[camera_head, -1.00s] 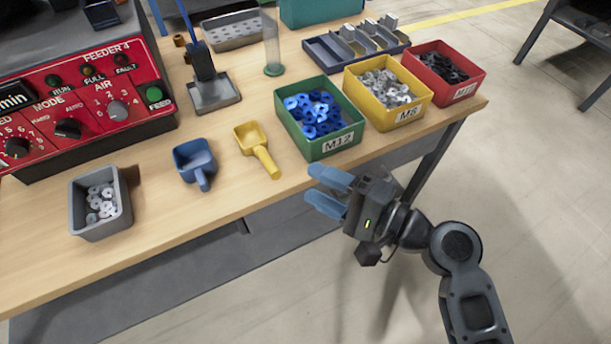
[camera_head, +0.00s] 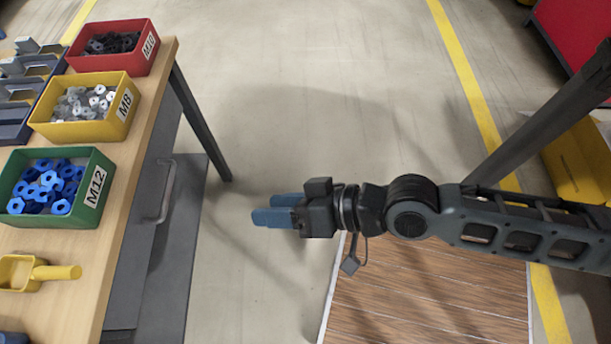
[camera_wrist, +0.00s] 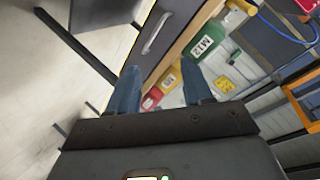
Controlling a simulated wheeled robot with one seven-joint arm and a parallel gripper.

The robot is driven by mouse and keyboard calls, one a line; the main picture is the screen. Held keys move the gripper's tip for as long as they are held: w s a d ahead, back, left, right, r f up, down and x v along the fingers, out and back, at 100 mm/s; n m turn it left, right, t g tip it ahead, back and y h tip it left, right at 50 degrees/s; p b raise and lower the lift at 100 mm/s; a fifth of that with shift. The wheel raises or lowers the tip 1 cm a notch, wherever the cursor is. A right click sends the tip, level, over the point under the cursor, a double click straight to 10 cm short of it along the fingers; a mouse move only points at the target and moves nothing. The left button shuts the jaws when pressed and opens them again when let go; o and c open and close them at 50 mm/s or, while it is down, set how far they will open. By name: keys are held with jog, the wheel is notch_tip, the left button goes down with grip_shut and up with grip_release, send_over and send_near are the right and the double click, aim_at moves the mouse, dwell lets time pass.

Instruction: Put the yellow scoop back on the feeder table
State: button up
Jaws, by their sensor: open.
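The yellow scoop (camera_head: 36,272) lies on the wooden feeder table (camera_head: 128,196), near its front edge, with its handle pointing right towards that edge. It sits just below the green bin in the head view. My gripper (camera_head: 268,209) is open and empty, over the floor to the right of the table and apart from it. In the wrist view the two blue fingers (camera_wrist: 163,88) stand apart with nothing held between them.
A green M12 bin (camera_head: 92,202) of blue nuts, a yellow M8 bin (camera_head: 118,118) and a red bin (camera_head: 147,50) line the table. A grey drawer handle (camera_head: 166,190) juts below the edge. A dark post (camera_head: 540,118) stands right. Floor between is clear.

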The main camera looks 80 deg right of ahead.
jog(key=s+d+r+n+t+h, duration=0.1)
jog(key=s+r+n, duration=0.6)
jog(key=s+r, duration=0.3)
jog(key=shift+d+r+t+h, duration=0.25)
jog(key=shift+t+h, duration=0.05)
jog(key=shift+t, duration=0.1)
dwell(0.7)
